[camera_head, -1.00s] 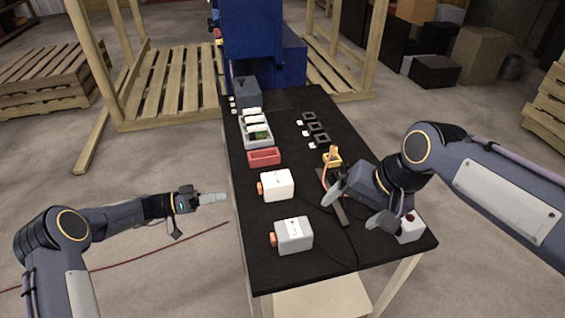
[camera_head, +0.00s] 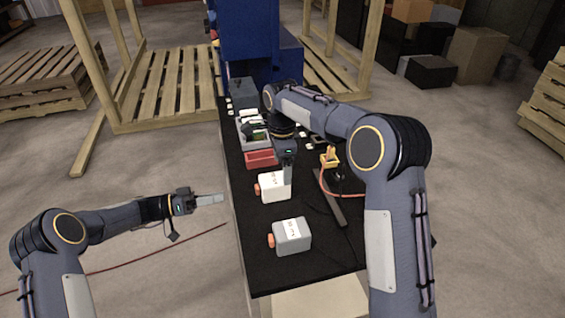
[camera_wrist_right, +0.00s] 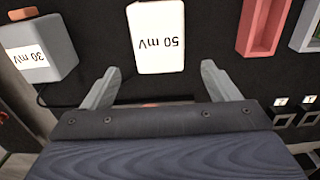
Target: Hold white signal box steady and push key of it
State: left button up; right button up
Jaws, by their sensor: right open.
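The white signal box (camera_head: 273,189) lies on the black table, with an orange key (camera_head: 257,189) on its left end. It also shows in the right wrist view, with a "50 mV" label (camera_wrist_right: 157,40). My right gripper (camera_head: 287,178) points down at the box's far right part. In the right wrist view it is open (camera_wrist_right: 160,85), with the box lying beyond and between the fingertips, not visibly gripped. The key is out of the right wrist view. My left gripper (camera_head: 209,199) is empty, left of the table edge and apart from the box; its finger gap is unclear.
A grey box (camera_head: 292,236) with an orange key stands nearer on the table, labelled "30 mV" in the right wrist view (camera_wrist_right: 28,57). A red tray (camera_head: 261,158) lies just behind the white box. A yellow holder (camera_head: 330,160) with a cable and a dark bar (camera_head: 329,198) are to the right.

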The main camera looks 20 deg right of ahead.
aim_at(257, 189)
notch_tip(257, 189, down, 8)
jog(key=shift+r, duration=0.25)
jog(key=shift+c, duration=0.3)
jog(key=c, duration=1.2)
pick_arm(q)
grip_shut()
dwell(0.7)
